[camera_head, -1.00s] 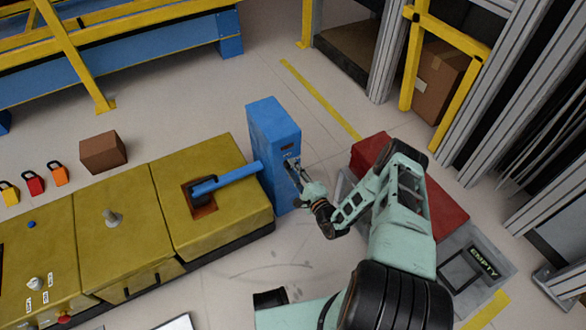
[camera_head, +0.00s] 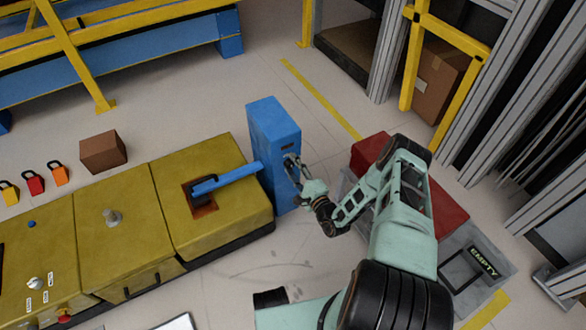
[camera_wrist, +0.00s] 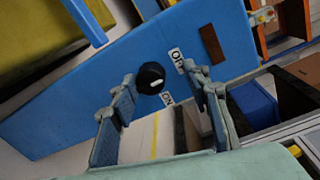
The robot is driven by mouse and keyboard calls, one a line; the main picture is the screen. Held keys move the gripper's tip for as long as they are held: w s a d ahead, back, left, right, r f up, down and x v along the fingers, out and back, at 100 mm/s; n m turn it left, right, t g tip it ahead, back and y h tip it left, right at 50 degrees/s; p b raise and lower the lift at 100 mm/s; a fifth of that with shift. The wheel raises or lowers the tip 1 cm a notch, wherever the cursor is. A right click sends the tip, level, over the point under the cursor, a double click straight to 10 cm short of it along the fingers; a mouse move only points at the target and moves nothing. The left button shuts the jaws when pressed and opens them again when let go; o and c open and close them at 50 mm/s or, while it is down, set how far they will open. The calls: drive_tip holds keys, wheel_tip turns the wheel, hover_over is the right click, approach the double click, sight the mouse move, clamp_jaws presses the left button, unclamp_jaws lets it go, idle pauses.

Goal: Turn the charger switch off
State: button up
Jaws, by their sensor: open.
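The blue charger box (camera_head: 272,130) stands upright at the end of the yellow cabinets in the head view. In the wrist view the charger face (camera_wrist: 75,100) carries a round black switch knob (camera_wrist: 149,73) with a white pointer line. The OFF label (camera_wrist: 177,60) is above right of the knob and the ON label (camera_wrist: 167,97) is below right. The pointer slants rightward, closer to OFF than ON. My gripper (camera_wrist: 160,80) is open, its fingertips on either side of the knob; contact cannot be told. In the head view my gripper (camera_head: 293,168) is at the charger's right face.
A blue lever (camera_head: 228,179) lies between the yellow cabinet (camera_head: 235,205) and the charger's left side. A dark reddish panel (camera_wrist: 212,45) is on the charger face. A red box (camera_head: 445,205) lies behind my arm.

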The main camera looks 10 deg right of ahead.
sight(287, 143)
drive_tip(key=r, duration=0.8)
drive_tip(key=shift+w+r, duration=0.2)
drive_tip(key=shift+r, duration=0.1)
drive_tip(key=shift+s+r, duration=0.1)
drive_tip(key=shift+r, duration=0.2)
drive_tip(key=shift+f, duration=0.15)
